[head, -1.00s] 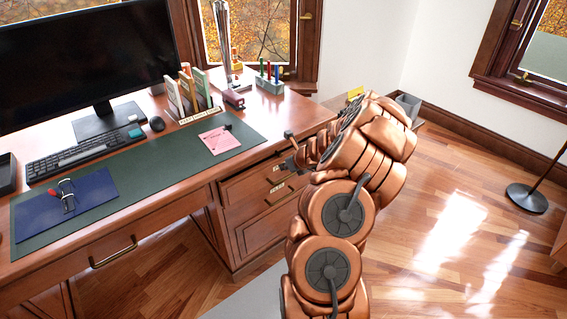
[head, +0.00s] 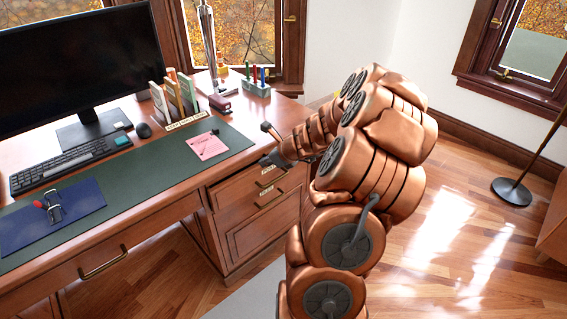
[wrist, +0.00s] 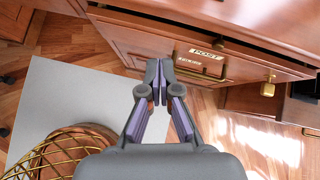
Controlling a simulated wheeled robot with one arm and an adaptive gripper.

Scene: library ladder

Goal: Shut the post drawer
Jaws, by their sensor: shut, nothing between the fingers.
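The post drawer is the top drawer of the desk's right pedestal, a reddish-brown wood front (head: 232,193). In the wrist view its front (wrist: 135,40) carries a label reading POST (wrist: 207,53). A dark line runs along its top edge; how far it stands out is hard to tell. My gripper (wrist: 161,75) is shut and empty, its fingertips close to the drawer front, left of the label. Contact cannot be told. In the head view my gripper (head: 268,161) is at the upper part of the drawer, partly hidden by my arm.
The desk top (head: 152,160) is above, with a green mat (head: 234,142), a pink note (head: 208,146) and a pen holder (head: 256,88). A lower drawer (head: 255,235) is beneath. A round gold-wire object (wrist: 60,152) stands at lower left in the wrist view.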

